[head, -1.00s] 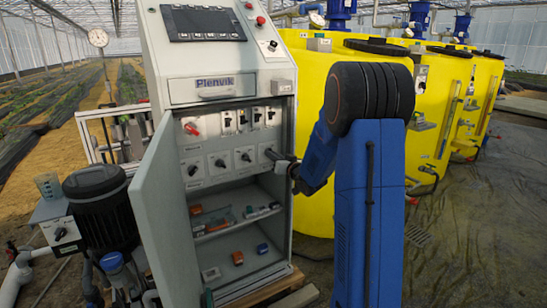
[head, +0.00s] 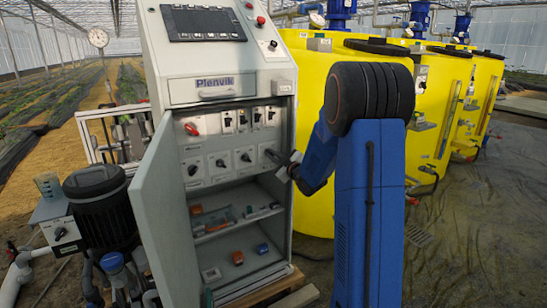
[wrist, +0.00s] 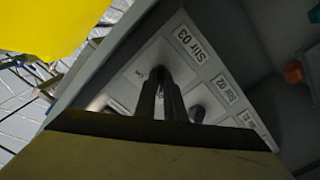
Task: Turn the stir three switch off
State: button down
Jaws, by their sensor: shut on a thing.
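The stir three switch is a dark rotary knob (wrist: 160,73) on a pale plate labelled "Stir 03" (wrist: 188,43) in the wrist view. My gripper (wrist: 162,92) has its dark fingers closed around this knob. The fingers hide most of the knob, so I cannot tell which position it points to. In the head view my gripper (head: 270,155) reaches from the right to the right end of the lower switch row and covers that switch.
The Stir 02 knob (wrist: 197,113) sits close beside my fingers. The grey cabinet (head: 219,90) stands with its door (head: 165,215) open to the left. Shelves with small parts lie below the switches. A yellow tank (head: 318,130) stands close on the right.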

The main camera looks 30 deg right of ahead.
jog(key=shift+n, duration=0.6)
jog(key=c, duration=1.8)
grip_release()
jog(key=shift+c, duration=0.2)
jog(key=shift+s, duration=0.1)
jog(key=s, duration=1.7)
jog(key=shift+s+d, duration=0.15)
jog(key=shift+d, duration=0.15)
